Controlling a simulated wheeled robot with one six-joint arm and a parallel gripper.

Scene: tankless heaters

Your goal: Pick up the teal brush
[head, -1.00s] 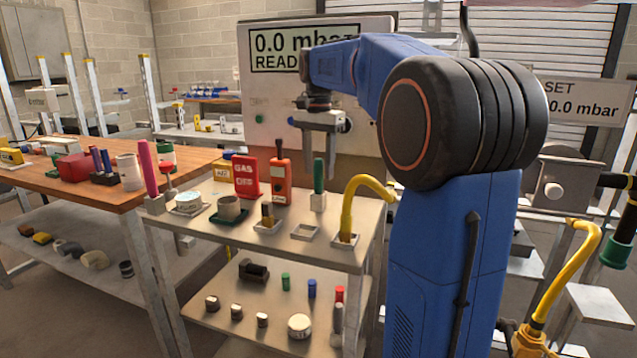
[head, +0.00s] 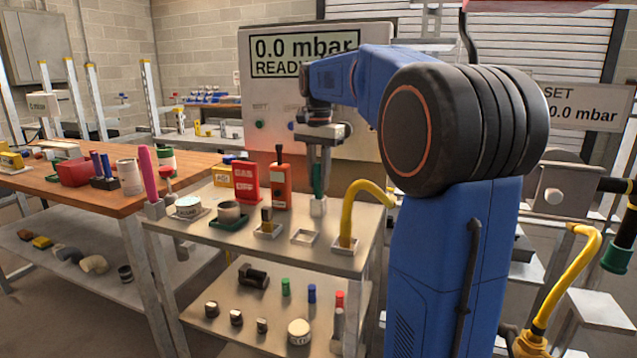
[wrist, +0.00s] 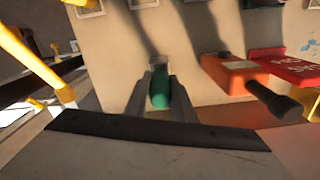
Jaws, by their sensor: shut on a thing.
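The teal brush (head: 317,181) stands upright in a small light-coloured holder (head: 318,206) near the back of the beige cart top. My gripper (head: 318,188) points down over it, with its fingers on either side of the handle. In the wrist view the teal handle (wrist: 160,88) sits between the two grey fingers, and my gripper (wrist: 161,90) is shut on it. The brush's lower end is hidden in the holder.
An orange meter (head: 281,182) and a red gas box (head: 247,182) stand left of the brush. A yellow hooked tube (head: 350,208) rises to its right. A wooden bench (head: 75,195) is at left.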

